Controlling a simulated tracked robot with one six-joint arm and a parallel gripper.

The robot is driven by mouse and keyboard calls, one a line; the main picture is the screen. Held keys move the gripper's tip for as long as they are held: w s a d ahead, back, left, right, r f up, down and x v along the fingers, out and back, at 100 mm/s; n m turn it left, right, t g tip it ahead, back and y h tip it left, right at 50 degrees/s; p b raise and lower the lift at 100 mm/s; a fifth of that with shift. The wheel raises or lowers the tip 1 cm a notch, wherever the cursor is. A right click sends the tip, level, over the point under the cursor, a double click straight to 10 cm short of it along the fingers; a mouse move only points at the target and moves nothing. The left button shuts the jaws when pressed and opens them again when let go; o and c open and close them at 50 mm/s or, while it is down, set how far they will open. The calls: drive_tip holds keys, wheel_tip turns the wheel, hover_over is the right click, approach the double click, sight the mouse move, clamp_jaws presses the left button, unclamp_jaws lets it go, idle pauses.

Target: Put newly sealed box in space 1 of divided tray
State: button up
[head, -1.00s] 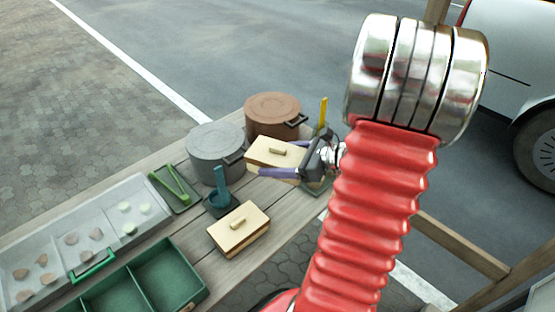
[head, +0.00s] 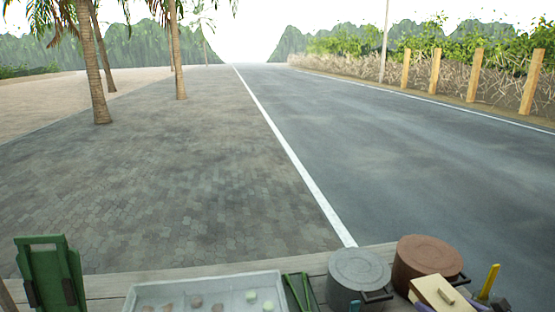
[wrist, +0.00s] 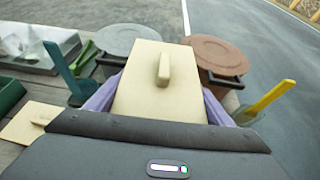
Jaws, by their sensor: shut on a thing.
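A cream box with a lid and a raised handle (wrist: 150,95) is between the purple fingers of my gripper (wrist: 160,92) in the wrist view. The gripper is shut on its sides. The held box also shows at the bottom edge of the head view (head: 432,292), in front of the brown pot. A second cream lidded box (wrist: 22,125) sits on the table at the left of the wrist view, apart from my gripper. A green edge (wrist: 10,95) at the far left may be the divided tray; its spaces are not visible now.
A grey lidded pot (head: 358,272) and a brown lidded pot (head: 428,258) stand just beyond the held box. A teal holder (wrist: 72,85) is to the left, a yellow-handled tool (wrist: 265,102) to the right. A pale tray of small pieces (head: 205,292) lies farther left.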

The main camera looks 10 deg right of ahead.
drive_tip(key=w+a+r+h, duration=0.1)
drive_tip(key=w+a+r, duration=0.2)
drive_tip(key=w+a, duration=0.4)
drive_tip(key=w+a+r, duration=0.4)
drive_tip(key=w+a, duration=0.1)
drive_tip(key=w, duration=0.4)
drive_tip(key=w+a+r+n+y, duration=0.1)
drive_tip(key=w+a+r+y, duration=0.1)
drive_tip(key=a, duration=0.9)
drive_tip(key=w+a+r+n+y, duration=0.1)
drive_tip(key=w+a+r+y, duration=0.1)
drive_tip(key=a, duration=0.9)
drive_tip(key=shift+w+n+g, duration=0.3)
drive_tip(key=shift+w, duration=0.15)
drive_tip(key=shift+a+r, duration=0.1)
drive_tip(key=shift+r, duration=0.1)
drive_tip(key=s+f, duration=0.7)
drive_tip(key=f, duration=0.4)
drive_tip(key=shift+s, duration=0.2)
